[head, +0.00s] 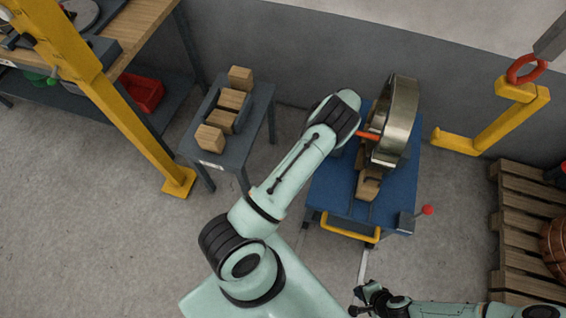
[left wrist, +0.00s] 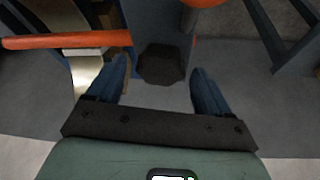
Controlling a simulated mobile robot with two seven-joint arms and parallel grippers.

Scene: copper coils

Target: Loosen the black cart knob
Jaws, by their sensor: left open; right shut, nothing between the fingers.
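The black knob (left wrist: 160,62) shows in the left wrist view, faceted and dark, on a grey-blue upright part. My left gripper (left wrist: 159,75) is open, with its two blue-grey fingers to either side of the knob in the picture. I cannot tell whether they touch it. In the head view my left arm reaches to the left side of the blue cart (head: 330,188) and hides the knob and the left gripper. My right gripper (head: 362,298) is shut and empty at the bottom of the head view, in front of the cart.
A large metal coil (head: 408,98) stands on the cart against wooden blocks (head: 369,184), with an orange bar (head: 368,135) beside it. A small table (head: 214,158) with wooden blocks is at left. A yellow hook (head: 497,125) and pallets (head: 510,212) are at right.

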